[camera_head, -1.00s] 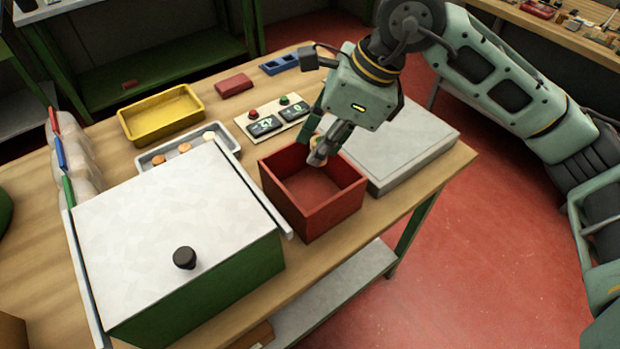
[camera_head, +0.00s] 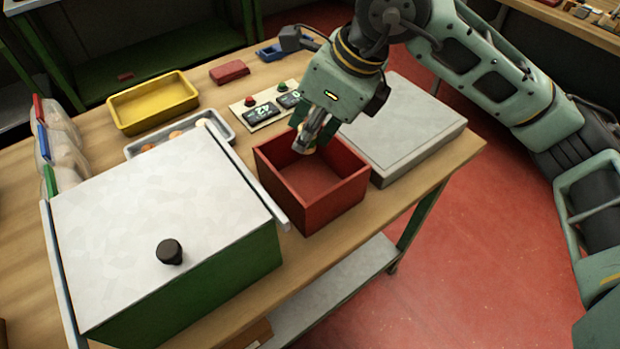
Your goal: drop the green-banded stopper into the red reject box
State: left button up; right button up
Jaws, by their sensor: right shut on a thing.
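The red reject box (camera_head: 338,205) stands open on the wooden table, right of the big white-lidded green box. My right gripper (camera_head: 307,145) points down over the back part of its opening. It is shut on a small stopper (camera_head: 306,151), held at about the height of the box's rim in the picture. The fingers cover most of the stopper, and its band colour is hard to make out. The visible floor of the red box looks empty. My left gripper is not in view.
A grey tray (camera_head: 226,129) with a few stoppers lies partly behind the lidded box (camera_head: 150,215). A yellow tray (camera_head: 153,117), a panel with two displays (camera_head: 254,124) and a flat grey slab (camera_head: 410,130) are nearby.

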jog(key=shift+f, duration=0.1)
jog(key=o, duration=0.8)
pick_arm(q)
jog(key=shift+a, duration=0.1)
pick_arm(e)
jog(key=v, duration=1.2)
